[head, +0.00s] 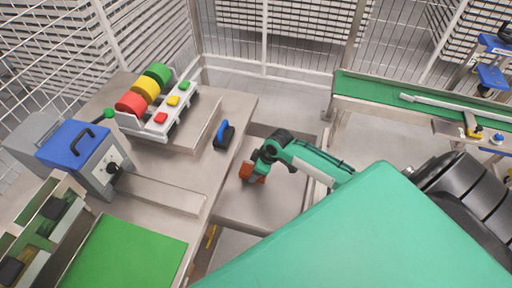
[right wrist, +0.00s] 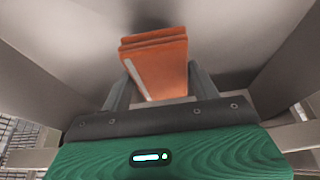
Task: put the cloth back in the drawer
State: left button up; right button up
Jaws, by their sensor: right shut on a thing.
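The cloth (head: 247,173) is an orange-brown folded block, low over the open drawer (head: 236,205) at the front of the workbench. My right gripper (head: 259,166) is shut on the cloth. In the right wrist view the cloth (right wrist: 156,65) sits between the two fingers of my right gripper (right wrist: 157,88), with grey drawer walls (right wrist: 284,70) on both sides and a dark shadow beyond it. I cannot tell whether the cloth touches the drawer floor. My left gripper is not in view.
On the workbench stand a rack with red, yellow and green rolls (head: 145,90), a blue-handled tool (head: 223,133), a grey box with a blue lid (head: 75,145) and a green mat (head: 125,250). A green conveyor (head: 400,95) is at the right. Wire fencing closes the back.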

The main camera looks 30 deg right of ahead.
notch_tip(320, 180, down, 4)
jog(key=shift+r, duration=0.25)
jog(key=shift+f, duration=0.2)
jog(key=shift+f, duration=0.15)
jog(key=o, duration=0.9)
jog(key=b+v, duration=0.1)
jog(key=v, duration=1.1)
jog(key=shift+r, duration=0.25)
jog(key=shift+a+f, duration=0.1)
